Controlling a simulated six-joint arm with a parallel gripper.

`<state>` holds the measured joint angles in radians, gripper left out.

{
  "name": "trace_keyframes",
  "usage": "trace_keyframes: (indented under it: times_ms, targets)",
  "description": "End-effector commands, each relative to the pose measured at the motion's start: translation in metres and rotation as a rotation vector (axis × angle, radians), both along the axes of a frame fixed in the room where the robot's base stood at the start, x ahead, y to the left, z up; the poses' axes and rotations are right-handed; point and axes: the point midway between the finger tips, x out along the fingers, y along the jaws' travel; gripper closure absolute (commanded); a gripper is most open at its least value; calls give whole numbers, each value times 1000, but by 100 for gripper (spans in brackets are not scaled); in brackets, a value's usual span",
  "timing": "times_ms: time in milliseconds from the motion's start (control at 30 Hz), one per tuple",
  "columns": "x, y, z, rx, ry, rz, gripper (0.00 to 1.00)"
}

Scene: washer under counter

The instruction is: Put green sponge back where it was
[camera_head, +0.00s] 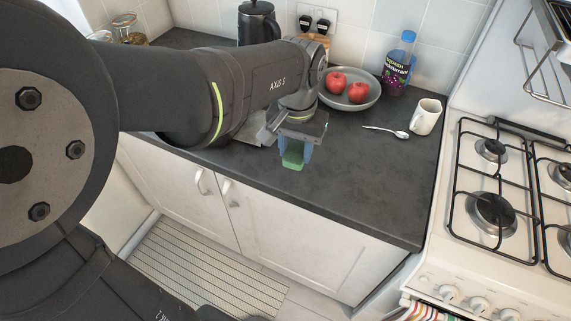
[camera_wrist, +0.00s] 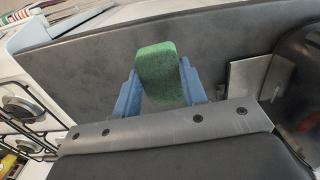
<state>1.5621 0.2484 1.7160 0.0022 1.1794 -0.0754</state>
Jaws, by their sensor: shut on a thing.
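The green sponge (camera_wrist: 158,70) is between the two blue fingers of my gripper (camera_wrist: 162,92) in the wrist view. My gripper is shut on it. In the head view the sponge (camera_head: 293,158) shows below my gripper (camera_head: 294,150), over the dark countertop (camera_head: 350,190) near its front edge. I cannot tell whether the sponge touches the counter. The upper part of the sponge is hidden by the gripper in the head view.
A grey plate (camera_head: 365,104) with two red apples (camera_head: 336,82) stands behind my gripper. A purple bottle (camera_head: 398,65), a spoon (camera_head: 386,131) and a white mug (camera_head: 425,117) are to the right. A gas hob (camera_head: 500,190) adjoins the counter. The front right counter is clear.

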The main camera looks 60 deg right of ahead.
Motion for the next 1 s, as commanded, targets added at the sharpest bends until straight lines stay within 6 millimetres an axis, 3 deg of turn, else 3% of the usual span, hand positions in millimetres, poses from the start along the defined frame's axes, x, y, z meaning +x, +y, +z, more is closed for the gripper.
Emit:
trace_keyframes:
  times_ms: [33, 200, 400, 533, 800, 1000]
  targets:
    - [-17, 1, 3, -2, 0, -25, 80]
    - [-54, 7, 11, -2, 0, -65, 80]
    - [-68, 9, 12, 0, -1, -82, 80]
    - [-51, 2, 0, 2, -1, -79, 80]
    - [6, -23, -37, 2, 0, -78, 80]
    - [31, -35, -54, 0, 0, -81, 80]
